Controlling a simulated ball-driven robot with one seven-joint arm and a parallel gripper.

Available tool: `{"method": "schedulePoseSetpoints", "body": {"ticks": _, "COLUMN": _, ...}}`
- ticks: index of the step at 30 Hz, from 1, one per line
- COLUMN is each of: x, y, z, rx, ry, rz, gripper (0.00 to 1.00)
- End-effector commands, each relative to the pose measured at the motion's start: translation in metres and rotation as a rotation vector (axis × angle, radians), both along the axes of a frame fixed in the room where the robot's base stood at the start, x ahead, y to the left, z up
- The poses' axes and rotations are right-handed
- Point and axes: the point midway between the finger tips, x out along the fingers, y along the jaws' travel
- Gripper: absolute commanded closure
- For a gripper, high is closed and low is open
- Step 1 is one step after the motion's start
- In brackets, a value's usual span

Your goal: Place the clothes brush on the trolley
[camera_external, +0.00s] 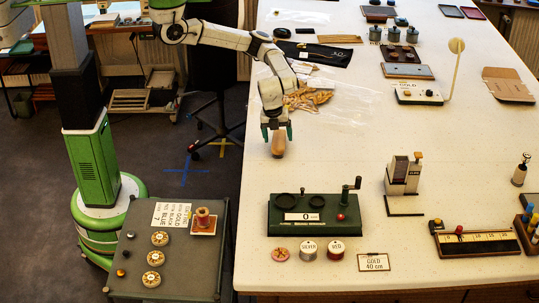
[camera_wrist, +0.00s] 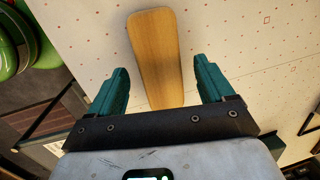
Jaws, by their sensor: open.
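The clothes brush (camera_external: 278,145) is a long, rounded, light-brown wooden piece on the white table, just below my gripper (camera_external: 277,131). My gripper is open and points down. In the wrist view the brush (camera_wrist: 154,45) shows its smooth wooden face, its near end between the two teal fingers (camera_wrist: 160,72), with a gap on both sides. Its bristles are not visible. The trolley (camera_external: 185,265) is the dark grey cart at the lower left, beside the table. Its top carries a label card, an orange spool on a small tray, round tan discs and small knobs.
A green winding device (camera_external: 318,215) with a crank stands on the table in front of the brush. Silver and red spools (camera_external: 308,250) lie before it. A pile of tan pieces (camera_external: 308,98) lies behind my gripper. Bare table surrounds the brush.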

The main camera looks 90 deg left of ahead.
Motion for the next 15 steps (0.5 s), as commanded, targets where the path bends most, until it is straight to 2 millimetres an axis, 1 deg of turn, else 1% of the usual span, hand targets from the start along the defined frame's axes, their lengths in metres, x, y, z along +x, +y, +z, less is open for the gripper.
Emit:
{"method": "schedulePoseSetpoints", "body": {"ticks": 6, "x": -0.003, "y": -0.002, "z": 0.045, "rx": -0.001, "ry": -0.003, "rz": -0.002, "gripper": 0.19}}
{"method": "schedulePoseSetpoints", "body": {"ticks": 9, "x": -0.006, "y": -0.003, "z": 0.061, "rx": 0.000, "ry": -0.002, "rz": -0.002, "gripper": 0.19}}
{"method": "schedulePoseSetpoints", "body": {"ticks": 12, "x": -0.007, "y": -0.004, "z": 0.073, "rx": 0.000, "ry": -0.002, "rz": 0.000, "gripper": 0.19}}
{"method": "schedulePoseSetpoints", "body": {"ticks": 15, "x": -0.008, "y": -0.004, "z": 0.079, "rx": 0.000, "ry": -0.001, "rz": 0.000, "gripper": 0.19}}
